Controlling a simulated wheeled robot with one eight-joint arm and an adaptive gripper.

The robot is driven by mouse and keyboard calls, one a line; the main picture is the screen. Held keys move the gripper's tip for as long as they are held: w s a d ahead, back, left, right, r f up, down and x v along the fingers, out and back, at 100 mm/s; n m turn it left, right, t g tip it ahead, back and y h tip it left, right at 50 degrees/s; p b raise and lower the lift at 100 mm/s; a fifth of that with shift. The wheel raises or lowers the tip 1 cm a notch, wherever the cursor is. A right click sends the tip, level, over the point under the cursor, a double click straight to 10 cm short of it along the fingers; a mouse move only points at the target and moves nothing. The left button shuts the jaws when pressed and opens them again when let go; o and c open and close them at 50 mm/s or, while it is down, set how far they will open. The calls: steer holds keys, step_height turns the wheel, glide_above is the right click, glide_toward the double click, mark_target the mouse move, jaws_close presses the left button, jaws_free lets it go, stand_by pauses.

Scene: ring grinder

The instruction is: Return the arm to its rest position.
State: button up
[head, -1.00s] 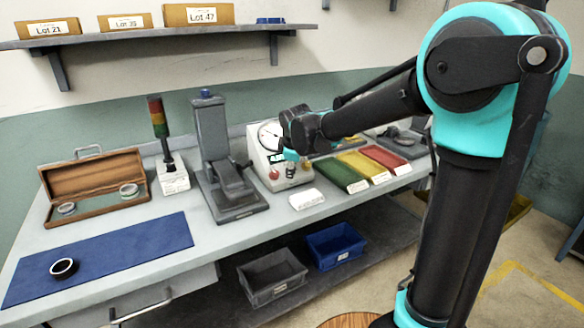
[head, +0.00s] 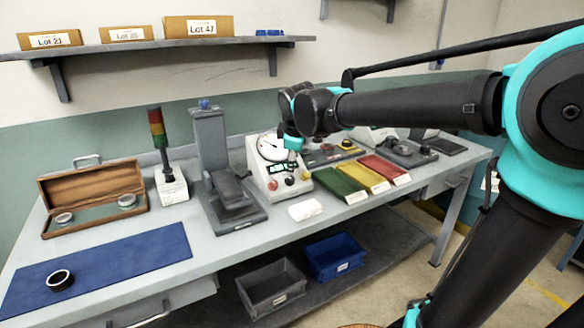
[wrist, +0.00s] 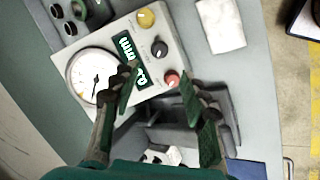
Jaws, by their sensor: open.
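My gripper (wrist: 158,88) is open and empty in the wrist view, its two green-padded fingers apart above the gauge unit. In the head view my arm reaches in from the right, with its wrist end above and in front of the gauge unit (head: 262,165); the fingertips are hard to make out there.
A grey press (head: 212,150) and a signal tower (head: 158,140) stand left of the gauge unit. Green, yellow and red trays (head: 340,182) lie to its right. An open wooden case (head: 92,190) sits at the back left. A shelf with boxes (head: 198,26) hangs above.

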steer(key=shift+s+r, duration=0.25)
steer(key=shift+r, duration=0.15)
steer(key=s+d+f+m+g, duration=0.1)
steer(key=s+d+f+m, duration=0.3)
steer(key=d+f, duration=0.35)
steer(key=s+d+f+m, duration=0.4)
steer(key=d+f+m, duration=0.15)
steer(key=d, duration=0.35)
steer(key=s+d+f+m+g+h, duration=0.1)
steer(key=s+d+f+m, duration=0.6)
steer(key=s+f, duration=0.4)
steer(key=shift+s+d, duration=0.75)
steer(key=shift+d, duration=0.05)
steer(key=shift+c, duration=0.3)
